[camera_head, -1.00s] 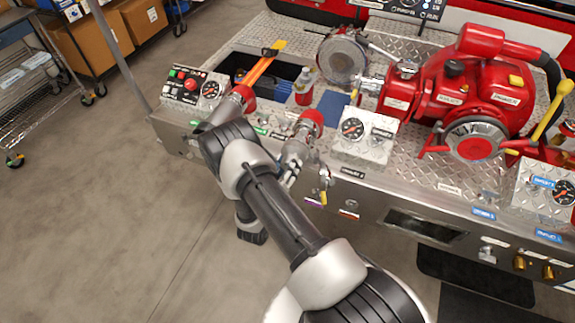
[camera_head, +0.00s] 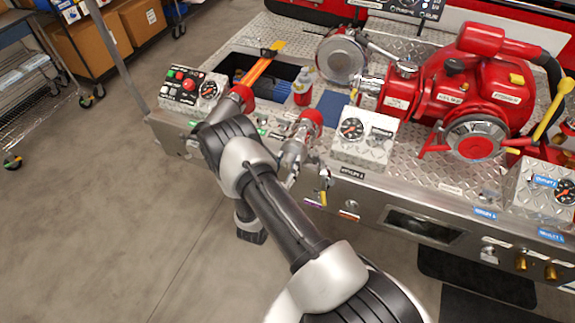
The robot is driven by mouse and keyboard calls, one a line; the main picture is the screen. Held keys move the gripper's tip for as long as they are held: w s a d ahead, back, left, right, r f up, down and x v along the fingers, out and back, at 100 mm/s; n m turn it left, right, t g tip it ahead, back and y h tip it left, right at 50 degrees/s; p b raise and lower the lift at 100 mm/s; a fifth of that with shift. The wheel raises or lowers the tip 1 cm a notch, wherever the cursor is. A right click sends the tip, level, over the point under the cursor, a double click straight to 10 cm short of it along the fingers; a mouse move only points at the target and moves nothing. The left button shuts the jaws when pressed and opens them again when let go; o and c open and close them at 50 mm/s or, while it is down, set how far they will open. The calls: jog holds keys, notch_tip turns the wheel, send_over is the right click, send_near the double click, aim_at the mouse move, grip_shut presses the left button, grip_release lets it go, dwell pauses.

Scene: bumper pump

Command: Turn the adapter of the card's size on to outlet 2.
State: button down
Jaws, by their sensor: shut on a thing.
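My gripper (camera_head: 293,172) shows only in part, past the right side of my own arm. Its grey fingers are shut on a silver adapter (camera_head: 293,152), whose outline blends with the metal around it. The adapter is at the front edge of the panel, in line with a silver outlet with a red collar (camera_head: 309,118). I cannot tell how far the adapter is threaded. A second red-collared fitting (camera_head: 240,96) is further left, partly behind my arm. A small label (camera_head: 352,173) sits on the front edge, too small to read surely. The card is not identifiable.
A gauge box (camera_head: 365,135) stands right of the outlet, and a red pump (camera_head: 460,90) behind it. A control box (camera_head: 192,90) is at the left, with an open bin (camera_head: 235,62) behind. A yellow-tipped lever (camera_head: 323,196) hangs close by.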

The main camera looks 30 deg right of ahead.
dwell(0.3)
jog(key=m+b, duration=0.1)
jog(key=m, duration=0.4)
jog(key=shift+a, duration=0.1)
jog(key=shift+f+m+b, duration=0.1)
jog(key=shift+m+b, duration=0.2)
jog(key=shift+m, duration=0.4)
jog(key=m+b, duration=0.1)
jog(key=m, duration=0.3)
jog(key=shift+w+m+b, duration=0.1)
jog(key=shift+m+b, duration=0.2)
jog(key=shift+m, duration=0.8)
jog(key=c, duration=1.1)
grip_release()
jog(key=shift+a, duration=0.15)
jog(key=shift+o, duration=1.1)
jog(key=shift+o, duration=0.2)
